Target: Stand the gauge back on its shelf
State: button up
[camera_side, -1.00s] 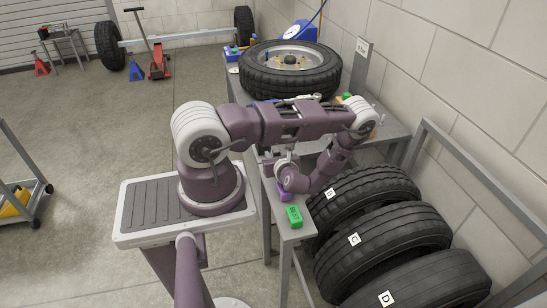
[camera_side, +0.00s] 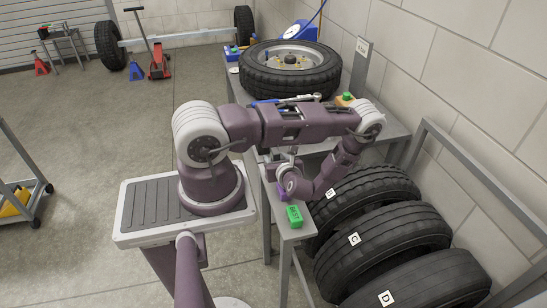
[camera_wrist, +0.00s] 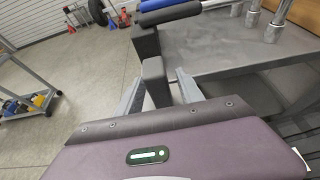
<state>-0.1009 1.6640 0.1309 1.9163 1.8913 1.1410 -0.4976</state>
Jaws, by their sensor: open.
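My gripper (camera_wrist: 160,92) shows in the wrist view with its two pale fingers apart, one on each side of a dark grey block (camera_wrist: 155,80). I cannot tell whether either finger touches the block, or whether it is part of the gauge. In the side view my gripper (camera_side: 284,160) is low beside the bench's near end, partly hidden by my arm. A white dial on a blue body (camera_side: 293,31) stands behind the tyre at the back of the bench; I cannot tell if this is the task's gauge. I cannot identify the gauge's shelf for certain.
A tyre on its wheel (camera_side: 290,70) lies on the bench (camera_side: 391,131). A green block (camera_side: 295,216) sits at the bench's near end. Lettered tyres (camera_side: 400,238) stand in a rack at right. A blue-gripped bar (camera_wrist: 172,13) and metal cylinders (camera_wrist: 252,20) show beyond my fingers.

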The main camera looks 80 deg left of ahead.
jog(key=v, duration=0.9)
jog(key=d+r+n+g+h, duration=0.25)
jog(key=r+n, duration=0.25)
jog(key=r, duration=0.5)
jog(key=d+r+n+g+h, duration=0.1)
jog(key=d+r+n, duration=0.35)
jog(key=r, duration=0.55)
jog(key=s+d+r+n+t+h, duration=0.3)
jog(key=d+r+n+t+h, duration=0.1)
jog(key=d+r, duration=0.4)
jog(key=s+d+r+n+t+h, duration=0.3)
jog(key=d+r+n+t+h, duration=0.1)
jog(key=d+r, duration=0.4)
jog(key=shift+d+t+h, duration=0.55)
jog(key=shift+d+h, duration=0.4)
jog(key=shift+d, duration=0.1)
